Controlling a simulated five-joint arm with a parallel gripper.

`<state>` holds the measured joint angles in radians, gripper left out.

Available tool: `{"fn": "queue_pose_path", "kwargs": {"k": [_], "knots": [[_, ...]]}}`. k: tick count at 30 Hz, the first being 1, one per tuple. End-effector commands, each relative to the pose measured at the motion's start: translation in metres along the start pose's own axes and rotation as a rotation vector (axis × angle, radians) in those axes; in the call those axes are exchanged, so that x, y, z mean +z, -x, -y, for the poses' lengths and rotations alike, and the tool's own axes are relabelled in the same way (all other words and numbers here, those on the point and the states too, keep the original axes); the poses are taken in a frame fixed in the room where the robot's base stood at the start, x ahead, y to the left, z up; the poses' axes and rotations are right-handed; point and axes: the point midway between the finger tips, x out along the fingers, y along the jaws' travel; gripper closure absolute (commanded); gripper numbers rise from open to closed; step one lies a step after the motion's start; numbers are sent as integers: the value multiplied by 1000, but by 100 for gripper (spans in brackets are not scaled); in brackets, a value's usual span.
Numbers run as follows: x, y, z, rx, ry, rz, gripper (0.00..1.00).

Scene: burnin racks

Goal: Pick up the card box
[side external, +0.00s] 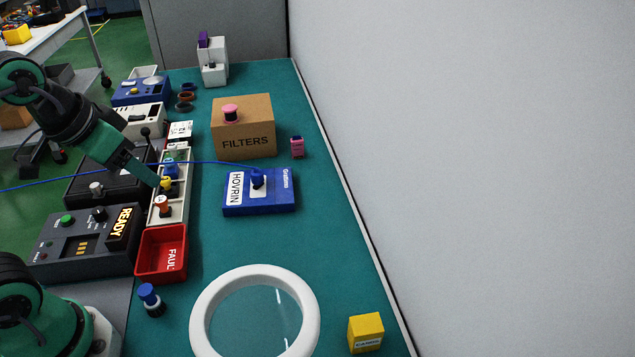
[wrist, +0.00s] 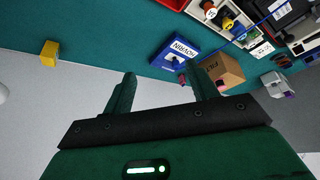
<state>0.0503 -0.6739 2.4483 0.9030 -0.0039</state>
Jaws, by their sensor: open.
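A brown cardboard box marked FILTERS (side external: 243,142) stands on the teal mat, with a pink-topped knob piece (side external: 230,112) on its top. The box also shows in the wrist view (wrist: 228,70), past my right finger. A small yellow box (side external: 365,334) with a white label stands at the front right of the mat; it is at the upper left of the wrist view (wrist: 49,52). My gripper (wrist: 160,88) is open, with nothing between its fingers. In the side view my gripper (side external: 143,172) is at the left, in front of the narrow rack, apart from both boxes.
A blue HOVRIN box (side external: 272,204) with a blue-knobbed piece on it lies before the cardboard box. A red tray (side external: 161,274), white ring (side external: 205,285) and narrow rack (side external: 178,212) are nearby. A grey wall bounds the right.

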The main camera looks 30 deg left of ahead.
Motion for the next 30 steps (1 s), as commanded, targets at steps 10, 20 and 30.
{"fn": "queue_pose_path", "kwargs": {"k": [10, 20, 30], "knots": [[-46, -21, -49, 66, -140, 95, 42], [-78, -54, -115, 117, -286, 187, 42], [-87, -97, -199, 154, -441, 278, 42]]}}
